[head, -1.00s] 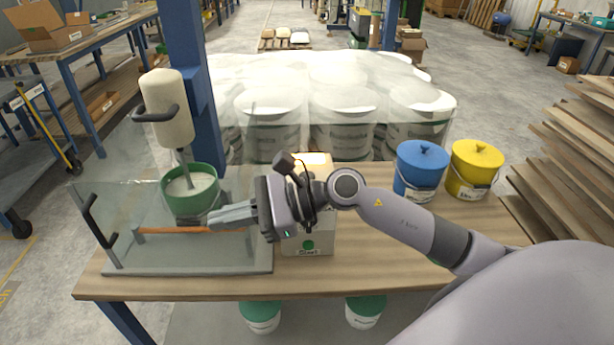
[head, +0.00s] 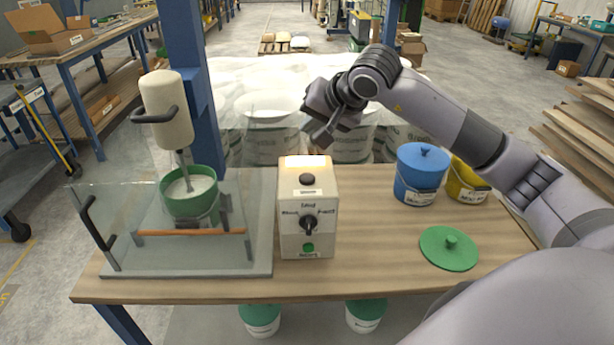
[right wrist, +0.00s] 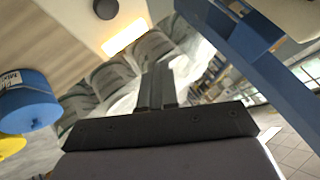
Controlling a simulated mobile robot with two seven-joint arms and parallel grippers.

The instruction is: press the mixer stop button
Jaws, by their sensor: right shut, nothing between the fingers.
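The mixer control box (head: 290,205) is a pale box on the workbench. It has a dark round button (head: 307,179) at the top, a black knob (head: 308,224) in the middle and a green button (head: 308,247) at the bottom. The dark button's label is too small to read; the button also shows in the right wrist view (right wrist: 105,9). The mixer (head: 166,108) stands over a green bucket (head: 189,205). My right gripper (head: 319,136) is shut and empty, above and behind the box, apart from it. My left gripper is out of view.
A clear guard (head: 105,205) with a black handle stands before the bucket. A green lid (head: 448,249), a blue bucket (head: 421,175) and a yellow bucket (head: 467,182) are on the right of the bench. Wrapped white buckets (head: 263,140) stand behind.

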